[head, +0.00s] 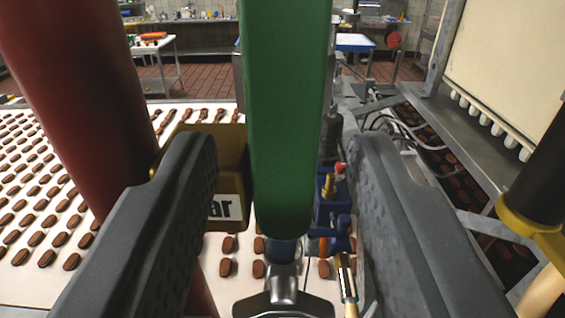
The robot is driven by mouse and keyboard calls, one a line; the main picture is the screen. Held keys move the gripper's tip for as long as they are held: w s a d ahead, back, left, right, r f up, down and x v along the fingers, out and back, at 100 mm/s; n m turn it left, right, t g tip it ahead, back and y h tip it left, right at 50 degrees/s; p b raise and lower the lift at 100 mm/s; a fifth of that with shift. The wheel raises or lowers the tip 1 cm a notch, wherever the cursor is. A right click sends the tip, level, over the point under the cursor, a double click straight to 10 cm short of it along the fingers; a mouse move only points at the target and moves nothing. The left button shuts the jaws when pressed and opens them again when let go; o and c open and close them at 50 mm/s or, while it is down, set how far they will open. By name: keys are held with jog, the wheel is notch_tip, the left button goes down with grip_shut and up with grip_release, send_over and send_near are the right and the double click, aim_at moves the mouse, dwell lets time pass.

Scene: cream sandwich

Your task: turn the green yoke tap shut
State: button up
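The green yoke tap's long green handle (288,120) stands upright in the middle of the head view, very close to the camera. Its upper end runs out of the top of the picture. Its rounded lower end sits above a shiny metal fitting (285,300). My gripper (283,150) is open, with one dark finger on each side of the handle. A gap shows between the handle and each finger, so neither appears to touch it. The handle hides what lies straight behind it.
A thick dark red bar (85,90) rises at the left. Behind the left finger is a brass-coloured block (228,165) lettered "ar". Small blue valves (335,205) stand right of the handle. A black and yellow part (540,170) is at the right. A white belt (95,155) carries many brown biscuits.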

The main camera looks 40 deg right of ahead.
jog(key=shift+c, duration=0.4)
grip_shut()
